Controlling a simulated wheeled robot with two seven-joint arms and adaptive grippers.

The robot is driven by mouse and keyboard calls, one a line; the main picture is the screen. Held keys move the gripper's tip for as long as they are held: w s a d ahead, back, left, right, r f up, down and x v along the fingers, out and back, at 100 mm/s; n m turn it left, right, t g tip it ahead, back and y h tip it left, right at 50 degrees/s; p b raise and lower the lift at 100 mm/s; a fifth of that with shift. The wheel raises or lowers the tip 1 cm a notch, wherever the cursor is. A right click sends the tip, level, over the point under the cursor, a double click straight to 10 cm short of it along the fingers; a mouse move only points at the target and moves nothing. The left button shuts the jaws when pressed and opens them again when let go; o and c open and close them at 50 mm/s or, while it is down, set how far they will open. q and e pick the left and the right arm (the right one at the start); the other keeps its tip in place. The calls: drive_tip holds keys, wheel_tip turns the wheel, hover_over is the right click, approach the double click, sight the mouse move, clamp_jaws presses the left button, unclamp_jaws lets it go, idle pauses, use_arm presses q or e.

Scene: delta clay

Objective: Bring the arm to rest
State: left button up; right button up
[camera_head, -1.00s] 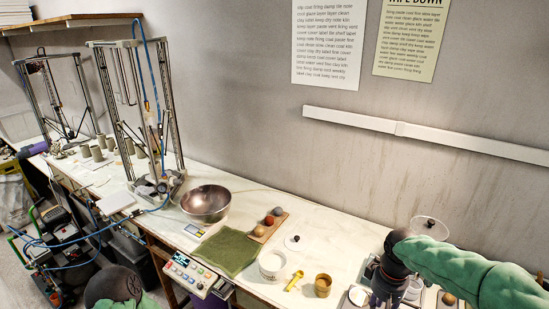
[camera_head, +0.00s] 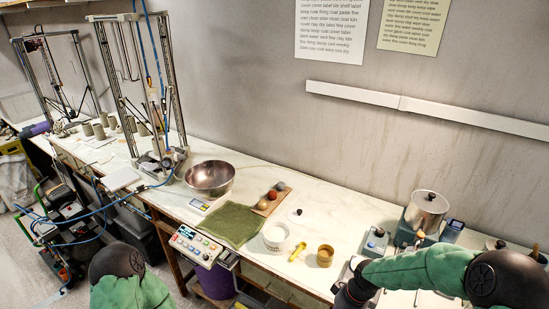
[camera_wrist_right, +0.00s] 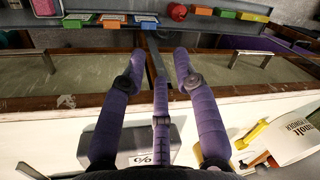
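My right arm (camera_head: 430,270) in its green sleeve comes in from the right and reaches left low over the table's front edge. Its dark wrist is at the bottom of the head view and the fingers are cut off there. In the right wrist view my right gripper (camera_wrist_right: 160,62) has its purple fingers apart, with nothing between them, in front of the table edge and drawers. My left arm (camera_head: 125,280) shows only as a green sleeve and black joint at the bottom left; its gripper is out of view.
The worktable (camera_head: 300,210) holds a metal bowl (camera_head: 210,178), green cloth (camera_head: 230,224), white tub (camera_head: 277,237), yellow scoop (camera_head: 297,251) and tan jar (camera_head: 325,256). A control box (camera_head: 205,245) is at the front edge.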

drive_tip(key=s+a+f+m, duration=0.1)
drive_tip(key=s+a+f, duration=0.2)
drive_tip(key=s+f, duration=0.2)
drive_tip(key=s+a+f+m+y+b, duration=0.1)
drive_tip(key=s+a+f, duration=0.2)
drive_tip(key=s+f, duration=0.2)
drive_tip(key=s+a+f+m+b, duration=0.1)
drive_tip(key=s+a+f, duration=0.2)
drive_tip(key=f, duration=0.6)
drive_tip(key=s, duration=0.2)
drive_tip(key=shift+s+m, duration=0.3)
drive_tip(key=shift+m, duration=0.1)
